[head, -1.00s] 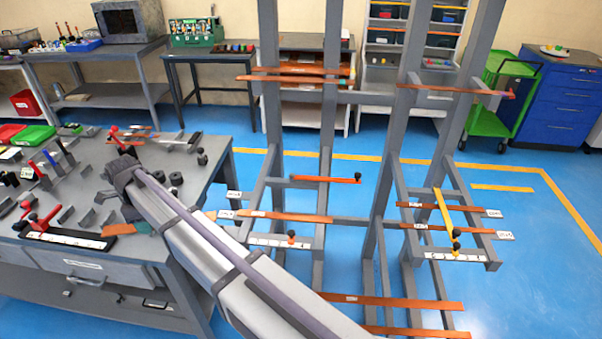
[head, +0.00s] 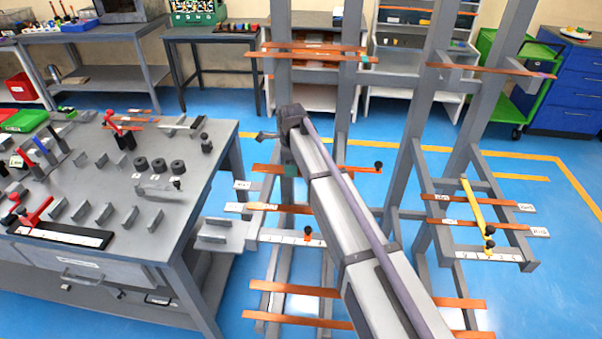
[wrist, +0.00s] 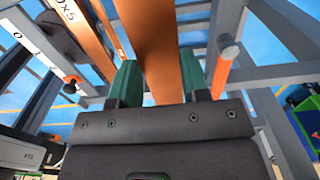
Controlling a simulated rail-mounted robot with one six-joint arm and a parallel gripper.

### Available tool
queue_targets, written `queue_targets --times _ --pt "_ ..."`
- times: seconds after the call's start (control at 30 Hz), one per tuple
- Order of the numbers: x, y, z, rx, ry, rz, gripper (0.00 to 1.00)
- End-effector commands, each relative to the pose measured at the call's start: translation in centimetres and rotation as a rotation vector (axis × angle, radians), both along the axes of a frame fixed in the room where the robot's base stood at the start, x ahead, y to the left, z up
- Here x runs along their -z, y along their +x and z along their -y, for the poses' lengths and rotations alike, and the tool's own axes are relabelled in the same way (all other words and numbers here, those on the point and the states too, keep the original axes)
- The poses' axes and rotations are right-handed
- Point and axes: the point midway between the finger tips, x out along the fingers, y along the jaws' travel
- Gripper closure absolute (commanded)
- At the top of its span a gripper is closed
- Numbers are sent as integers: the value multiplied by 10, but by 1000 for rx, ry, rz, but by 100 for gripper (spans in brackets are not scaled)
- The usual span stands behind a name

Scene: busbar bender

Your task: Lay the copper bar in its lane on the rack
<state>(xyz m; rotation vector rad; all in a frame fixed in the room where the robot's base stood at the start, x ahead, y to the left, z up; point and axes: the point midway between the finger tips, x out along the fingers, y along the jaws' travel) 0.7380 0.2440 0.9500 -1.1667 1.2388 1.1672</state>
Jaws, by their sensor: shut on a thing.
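The copper bar (wrist: 152,40) is clamped between the green fingers of my gripper (wrist: 160,78) in the wrist view. The bar is level, at the left lower arms of the grey rack (head: 408,190). Another copper bar (head: 270,207) lies on these arms, nearer the camera, beside a white tag. A numbered white strip (head: 285,238) marks the front. I cannot tell whether the held bar touches the rack.
A yellow rod (head: 473,203) crosses bars on the right arms. More bars lie on upper and lower levels. The grey workbench (head: 105,220) stands left, with blue floor between.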

Motion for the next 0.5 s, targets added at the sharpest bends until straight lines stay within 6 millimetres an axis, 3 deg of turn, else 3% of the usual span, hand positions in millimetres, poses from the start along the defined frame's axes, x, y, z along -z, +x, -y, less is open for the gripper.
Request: queue_targets --times 0.23,0.5 --pt "5 -1 1 -2 -1 0 100" --pt "34 -1 1 -1 -1 0 100"
